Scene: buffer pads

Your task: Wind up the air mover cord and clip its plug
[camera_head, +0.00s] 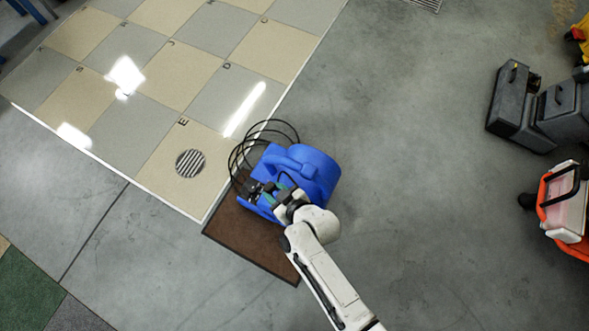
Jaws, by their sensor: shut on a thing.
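The blue air mover (312,170) stands on the floor partly over a brown mat. Its black cord (243,147) shows as several loose loops that rise above and spread to the left of the blue housing. My gripper (262,193) is at the front left of the air mover, in front of its housing. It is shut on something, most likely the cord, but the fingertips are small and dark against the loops. The plug and its clip cannot be made out. My white arm reaches in from the bottom and covers the air mover's lower side.
The brown mat (252,243) lies under and below the air mover. Tan and grey tiles with a round drain (190,163) lie to the left. Grey cases (512,100) and an orange and white machine (562,205) stand at the right. The concrete floor between is clear.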

